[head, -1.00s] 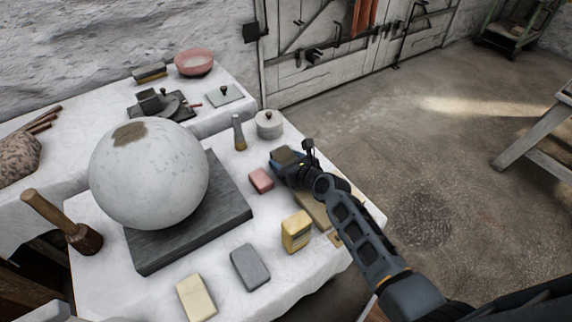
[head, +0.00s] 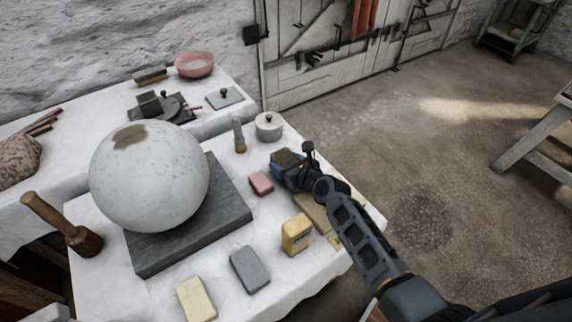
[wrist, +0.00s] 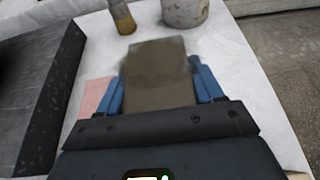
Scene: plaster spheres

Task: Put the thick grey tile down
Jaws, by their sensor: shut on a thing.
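The thick grey tile (wrist: 158,76) looks brownish grey in the wrist view and sits between the two blue fingers of my gripper (wrist: 160,68). In the head view the tile (head: 288,156) shows as a dark top face at the end of my gripper (head: 286,161), over the right part of the white-covered table (head: 285,283). The fingers are shut on its two sides. The tile is low over the cloth; I cannot tell whether it touches. Its underside is hidden.
A pink block (head: 261,182) lies just left of my gripper. A lidded pot (head: 268,126) and a brush (head: 239,135) stand beyond it. A yellow box (head: 296,233) and grey block (head: 250,269) are nearer. A large sphere (head: 150,180) rests on a dark slab (head: 190,240).

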